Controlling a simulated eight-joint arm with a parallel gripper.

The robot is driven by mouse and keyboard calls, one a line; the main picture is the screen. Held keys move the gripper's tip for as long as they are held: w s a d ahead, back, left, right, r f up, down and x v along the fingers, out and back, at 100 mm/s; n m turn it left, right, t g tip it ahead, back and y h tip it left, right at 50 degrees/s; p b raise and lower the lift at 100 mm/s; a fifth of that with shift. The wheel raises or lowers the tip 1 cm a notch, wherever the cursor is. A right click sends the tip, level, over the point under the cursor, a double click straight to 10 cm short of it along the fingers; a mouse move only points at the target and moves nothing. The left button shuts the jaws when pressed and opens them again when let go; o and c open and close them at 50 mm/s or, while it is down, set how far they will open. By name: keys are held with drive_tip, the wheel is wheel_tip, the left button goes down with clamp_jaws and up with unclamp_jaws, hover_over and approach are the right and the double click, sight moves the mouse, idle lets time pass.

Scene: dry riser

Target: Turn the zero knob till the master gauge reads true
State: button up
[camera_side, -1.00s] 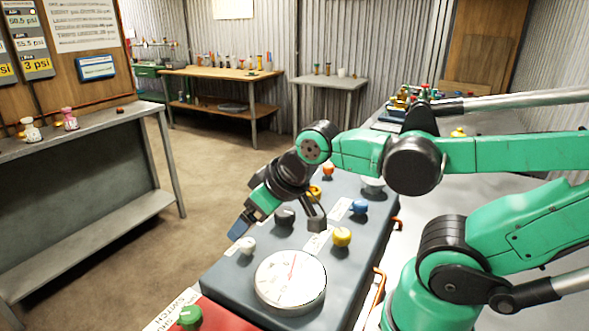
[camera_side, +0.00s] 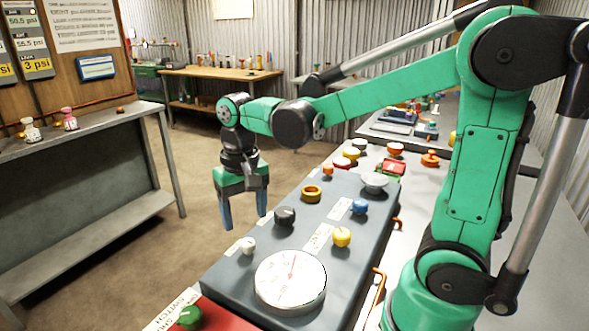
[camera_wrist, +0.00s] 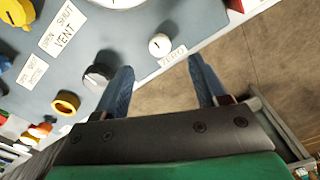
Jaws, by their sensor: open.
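The white zero knob (camera_side: 247,245) sits at the panel's left edge, beside the master gauge. In the wrist view the zero knob (camera_wrist: 160,44), with its ZERO label (camera_wrist: 172,57), lies ahead of and between my fingertips. The master gauge (camera_side: 290,281) is a round white dial with a thin red needle; its figures are too small to read. Only the gauge's rim (camera_wrist: 118,3) shows at the top of the wrist view. My gripper (camera_side: 245,218) points down, open and empty, apart from the knob, its blue fingers spread near the panel's left edge.
The grey panel (camera_side: 230,275) also bears a black knob (camera_side: 285,216), a yellow knob (camera_side: 342,236), a blue knob (camera_side: 359,206) and a gold ring (camera_side: 311,194). A green knob (camera_side: 190,317) stands on a red box in front. Floor lies open left of the panel.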

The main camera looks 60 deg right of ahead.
sight(247, 242)
drive_tip(key=shift+w+f, duration=0.1)
drive_tip(key=shift+f, duration=2.75)
clamp_jaws()
